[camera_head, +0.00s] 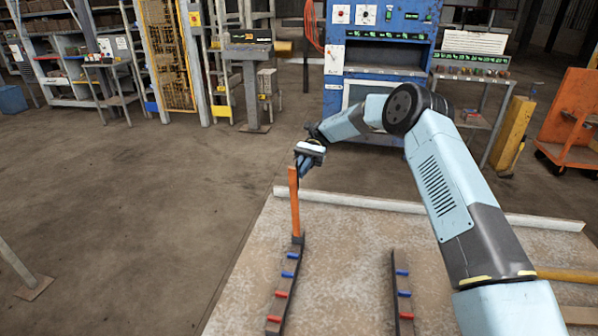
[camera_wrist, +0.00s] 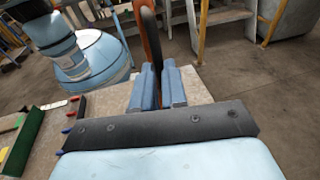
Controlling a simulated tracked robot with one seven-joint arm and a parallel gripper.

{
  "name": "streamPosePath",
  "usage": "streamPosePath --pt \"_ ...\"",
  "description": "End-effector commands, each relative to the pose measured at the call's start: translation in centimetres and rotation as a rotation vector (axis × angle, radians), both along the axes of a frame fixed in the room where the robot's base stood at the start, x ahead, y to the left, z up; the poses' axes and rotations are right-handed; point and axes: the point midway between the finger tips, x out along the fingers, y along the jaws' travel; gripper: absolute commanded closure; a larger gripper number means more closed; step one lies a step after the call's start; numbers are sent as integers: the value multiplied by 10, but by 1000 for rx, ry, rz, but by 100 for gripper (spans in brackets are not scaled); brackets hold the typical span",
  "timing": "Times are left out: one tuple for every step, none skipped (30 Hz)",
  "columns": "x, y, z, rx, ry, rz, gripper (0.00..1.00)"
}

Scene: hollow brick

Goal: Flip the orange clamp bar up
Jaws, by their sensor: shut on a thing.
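The orange clamp bar (camera_head: 295,205) stands nearly upright in the head view. Its foot meets the far end of the left dark rail (camera_head: 284,285). My gripper (camera_head: 304,168) is at the top of the bar. In the wrist view the two blue fingers of my gripper (camera_wrist: 158,84) are close together around the bar (camera_wrist: 151,38), which shows a dark face and an orange edge between them. My gripper is shut on the bar. The exact contact is partly hidden by the fingers.
The rails sit on a worn work table (camera_head: 345,255) with a pale raised strip (camera_head: 440,208) along its far edge. A second dark rail (camera_head: 402,295) with blue and red pins lies to the right. Open floor (camera_head: 130,210) is at left; a blue machine (camera_head: 375,50) stands behind.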

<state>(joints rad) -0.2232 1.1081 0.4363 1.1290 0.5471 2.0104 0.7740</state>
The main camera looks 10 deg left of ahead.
Motion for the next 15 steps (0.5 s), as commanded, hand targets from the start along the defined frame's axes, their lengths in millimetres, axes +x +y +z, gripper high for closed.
streamPosePath --pt "0 0 -1 -1 -3 -2 100" --pt "0 0 -1 -2 -3 -2 100" --pt "0 0 -1 -2 -3 -2 100" --pt "0 0 -1 -2 -3 -2 100" --pt "0 0 -1 -2 -3 -2 100" --pt "0 0 -1 -2 -3 -2 100" --pt "0 0 -1 -2 -3 -2 100" --pt "0 0 -1 -2 -3 -2 86" --pt "0 0 -1 -2 -3 -2 82" --pt "0 -1 -1 -2 -3 -2 79" --pt "0 -1 -1 -2 -3 -1 76" --pt "0 -1 -1 -2 -3 -1 72" --pt "0 -1 -1 -1 -2 -1 70" --pt "0 -1 -1 -1 -2 -1 67" --pt "0 -1 -1 -1 -2 -1 63"
